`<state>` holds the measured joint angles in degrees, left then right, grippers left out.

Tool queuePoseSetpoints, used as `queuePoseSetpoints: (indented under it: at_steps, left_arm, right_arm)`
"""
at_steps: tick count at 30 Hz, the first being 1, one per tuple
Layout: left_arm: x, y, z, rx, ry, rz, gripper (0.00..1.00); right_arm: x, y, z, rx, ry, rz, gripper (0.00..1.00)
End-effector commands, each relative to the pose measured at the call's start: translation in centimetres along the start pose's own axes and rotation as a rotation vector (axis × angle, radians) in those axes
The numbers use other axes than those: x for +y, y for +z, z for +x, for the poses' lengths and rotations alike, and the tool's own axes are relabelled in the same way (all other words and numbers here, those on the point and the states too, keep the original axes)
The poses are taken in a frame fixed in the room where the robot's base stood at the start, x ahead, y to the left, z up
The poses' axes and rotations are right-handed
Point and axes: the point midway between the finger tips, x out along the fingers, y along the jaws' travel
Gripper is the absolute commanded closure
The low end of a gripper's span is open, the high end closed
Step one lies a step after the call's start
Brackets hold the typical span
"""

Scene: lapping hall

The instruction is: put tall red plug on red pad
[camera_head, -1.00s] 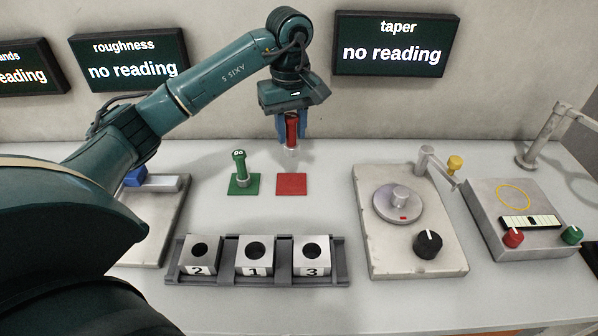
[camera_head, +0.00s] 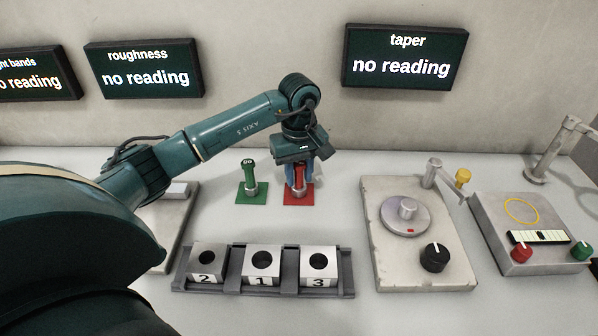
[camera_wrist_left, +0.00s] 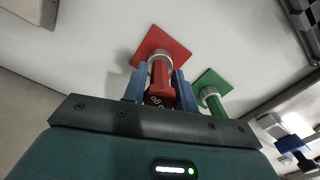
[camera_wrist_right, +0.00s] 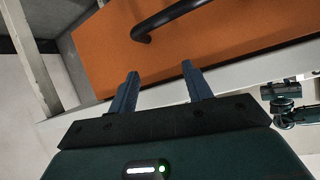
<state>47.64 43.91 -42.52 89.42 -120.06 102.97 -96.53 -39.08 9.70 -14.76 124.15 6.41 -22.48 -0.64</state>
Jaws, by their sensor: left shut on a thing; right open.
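The tall red plug (camera_head: 299,180) is upright at the red pad (camera_head: 290,198), with its metal lower end over or on the pad; I cannot tell for sure that it touches. My left gripper (camera_head: 300,172) is shut on the plug from above. In the left wrist view the red plug (camera_wrist_left: 161,78) sits between the blue fingers (camera_wrist_left: 160,84), its collar end against the red pad (camera_wrist_left: 172,48). My right gripper (camera_wrist_right: 163,88) is open and empty in the right wrist view, away from the plug.
A green plug (camera_head: 249,178) stands on a green pad (camera_head: 243,196) just left of the red pad. A rack (camera_head: 215,289) with blocks numbered 2, 1 and 3 lies in front. A plate device (camera_head: 385,265) stands right. An orange panel (camera_wrist_right: 200,40) with a black handle is near my right gripper.

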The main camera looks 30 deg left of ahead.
Motion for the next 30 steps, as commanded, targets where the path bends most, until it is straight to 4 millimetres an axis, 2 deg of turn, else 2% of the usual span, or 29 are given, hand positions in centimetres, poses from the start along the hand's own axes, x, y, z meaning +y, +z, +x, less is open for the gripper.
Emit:
queuePoseSetpoints:
  at_steps: [1,2,9,16,20,23,30]
  left_arm:
    - [0.0,0.0,0.3,0.001,0.001,0.000,1.00]
    - [0.0,0.0,0.2,0.000,0.000,0.000,0.70]
    - [0.0,0.0,0.1,0.000,0.000,0.000,0.50]
    - [0.0,0.0,0.1,0.000,0.000,0.000,0.50]
    - [0.0,-0.1,-0.7,0.002,0.001,0.000,0.50]
    - [0.1,-0.1,-2.3,0.004,0.003,0.000,0.50]
    - [0.1,-0.1,-7.6,0.004,0.004,0.000,0.50]
  right_arm:
    - [0.0,0.3,0.2,0.000,-0.001,0.002,0.50]
    - [0.0,0.1,0.1,0.000,-0.001,0.003,0.50]
    - [0.0,0.1,0.1,0.000,-0.001,0.003,0.50]
    - [0.0,0.0,0.0,0.001,-0.001,0.003,0.50]
    - [0.0,-0.2,-0.1,0.001,0.000,-0.002,0.50]
    - [0.0,-0.1,0.0,0.001,0.000,-0.001,0.50]
    - [0.0,0.1,0.1,0.001,-0.001,0.002,0.50]
